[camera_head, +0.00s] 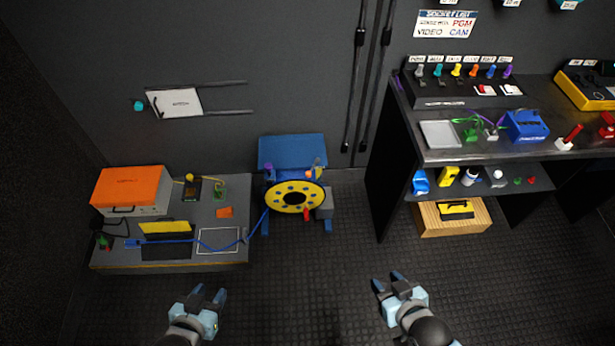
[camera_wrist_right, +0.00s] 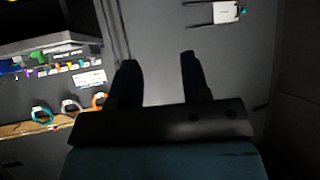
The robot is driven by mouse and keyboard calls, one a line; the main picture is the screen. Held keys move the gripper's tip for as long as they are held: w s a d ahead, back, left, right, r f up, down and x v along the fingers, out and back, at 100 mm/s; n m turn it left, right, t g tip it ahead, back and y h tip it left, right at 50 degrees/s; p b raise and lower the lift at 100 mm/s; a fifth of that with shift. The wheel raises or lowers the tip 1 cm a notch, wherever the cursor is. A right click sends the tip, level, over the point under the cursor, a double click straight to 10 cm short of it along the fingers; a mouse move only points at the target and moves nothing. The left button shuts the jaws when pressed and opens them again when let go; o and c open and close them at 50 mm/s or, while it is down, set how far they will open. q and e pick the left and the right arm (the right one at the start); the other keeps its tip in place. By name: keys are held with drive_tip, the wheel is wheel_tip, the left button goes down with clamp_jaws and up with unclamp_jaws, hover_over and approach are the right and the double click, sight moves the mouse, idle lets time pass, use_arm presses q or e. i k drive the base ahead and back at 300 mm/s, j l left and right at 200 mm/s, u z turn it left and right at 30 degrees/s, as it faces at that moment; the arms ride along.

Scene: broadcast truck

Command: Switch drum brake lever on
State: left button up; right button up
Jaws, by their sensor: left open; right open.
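A cable drum (camera_head: 279,207) with a yellow face and blue dots stands on a blue frame (camera_head: 293,151) against the back wall, at the middle of the head view. A small red handle (camera_head: 307,214) sticks out at its lower right rim. It looks like the brake lever, but its setting is too small to tell. My left gripper (camera_head: 209,292) is open and empty, in front of the drum and to its left. My right gripper (camera_head: 388,281) is open and empty, in front of the drum and to its right. It also shows in the right wrist view (camera_wrist_right: 159,62), facing the wall.
A low bench (camera_head: 225,258) at the left holds an orange-topped case (camera_head: 130,187). A blue cable (camera_head: 215,248) runs from the bench to the drum. A dark shelf desk (camera_head: 460,155) with switches stands at the right. The floor before the drum is clear.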

sight(309, 173)
drive_tip(key=i+l+u, duration=0.15)
drive_tip(key=i, duration=0.4)
drive_tip(key=i+l+u, duration=0.1)
drive_tip(key=i, duration=0.45)
drive_tip(key=i+l+u, duration=0.15)
drive_tip(key=i, duration=0.35)
drive_tip(key=l, duration=0.1)
